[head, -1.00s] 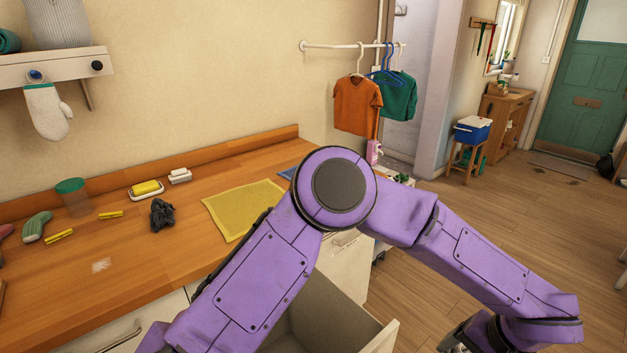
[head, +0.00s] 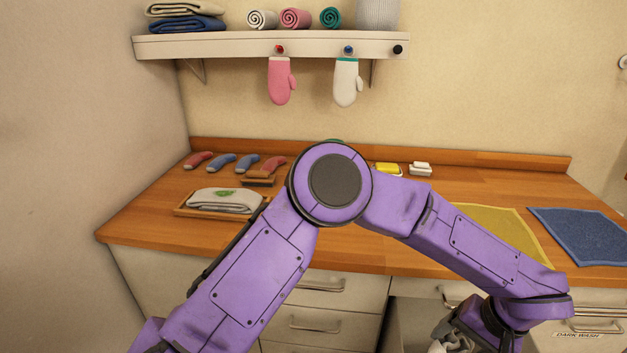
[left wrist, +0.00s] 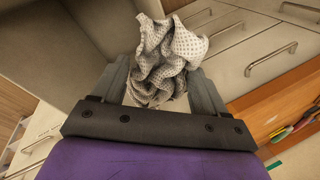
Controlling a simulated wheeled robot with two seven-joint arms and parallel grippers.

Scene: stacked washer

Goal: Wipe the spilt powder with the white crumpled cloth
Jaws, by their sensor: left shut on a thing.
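The white crumpled cloth (left wrist: 168,55), with a fine dotted pattern, is held between the two fingers of my left gripper (left wrist: 163,82) in the left wrist view. In the head view the left arm bends across the middle, and its gripper (head: 450,335) hangs at the lower right, in front of the cabinet and below the counter top. A bit of the cloth (head: 436,346) shows at the bottom edge. The spilt powder cannot be made out now; my arm covers the middle of the wooden counter (head: 145,222). My right gripper is not in view.
A wooden tray (head: 182,212) with a folded towel stands on the counter's left. Several socks (head: 222,163) lie behind it. A yellow mat (head: 500,222) and a blue mat (head: 585,237) lie at right. A shelf (head: 230,46) with hanging mitts is above.

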